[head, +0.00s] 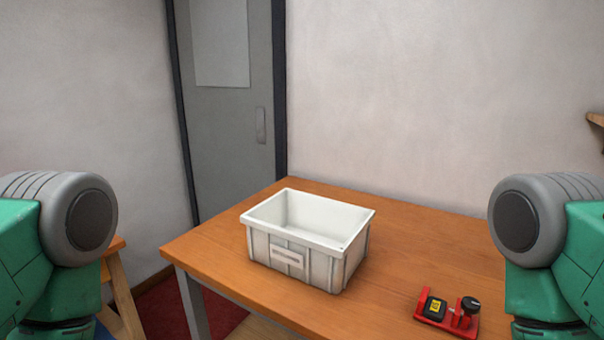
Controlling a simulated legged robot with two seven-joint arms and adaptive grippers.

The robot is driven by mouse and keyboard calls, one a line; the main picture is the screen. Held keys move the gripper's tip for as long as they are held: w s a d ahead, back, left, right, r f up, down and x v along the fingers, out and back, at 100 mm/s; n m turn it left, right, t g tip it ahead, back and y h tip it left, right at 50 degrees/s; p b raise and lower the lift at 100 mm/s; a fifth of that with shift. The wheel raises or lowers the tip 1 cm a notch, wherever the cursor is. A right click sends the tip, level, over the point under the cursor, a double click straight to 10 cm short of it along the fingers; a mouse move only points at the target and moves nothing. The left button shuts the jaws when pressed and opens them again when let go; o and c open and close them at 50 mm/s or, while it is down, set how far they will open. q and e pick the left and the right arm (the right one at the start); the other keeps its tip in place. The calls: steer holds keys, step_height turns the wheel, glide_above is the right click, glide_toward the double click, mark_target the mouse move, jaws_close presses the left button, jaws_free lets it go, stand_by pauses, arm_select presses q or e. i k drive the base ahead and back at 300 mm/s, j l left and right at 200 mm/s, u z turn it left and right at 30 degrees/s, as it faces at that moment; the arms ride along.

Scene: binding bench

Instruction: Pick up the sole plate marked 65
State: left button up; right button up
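No plate with a readable 65 shows in the head view. A small red fixture (456,322) stands on the table's near right part. A black block (428,311) with a yellow label sits at its left side; the marking on the label is too small to read. A dark round knob (471,304) tops the fixture's right side. I cannot tell whether any of this is the sole plate. Neither gripper is in view; only the green and grey links of my arms show at both sides.
A grey-white bin (325,268) with a blank-looking front label stands on the wooden table (425,238); the part of its inside that shows is empty. The table is clear around the bin and fixture. A wooden stool or trestle (121,293) stands at left. A grey door (225,130) is behind.

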mark_target(434, 308)
steer(key=i+j, duration=0.1)
steer(key=i+j+z, duration=0.1)
steer(key=z, duration=0.4)
steer(key=i+j+z, duration=0.15)
steer(key=z, duration=0.3)
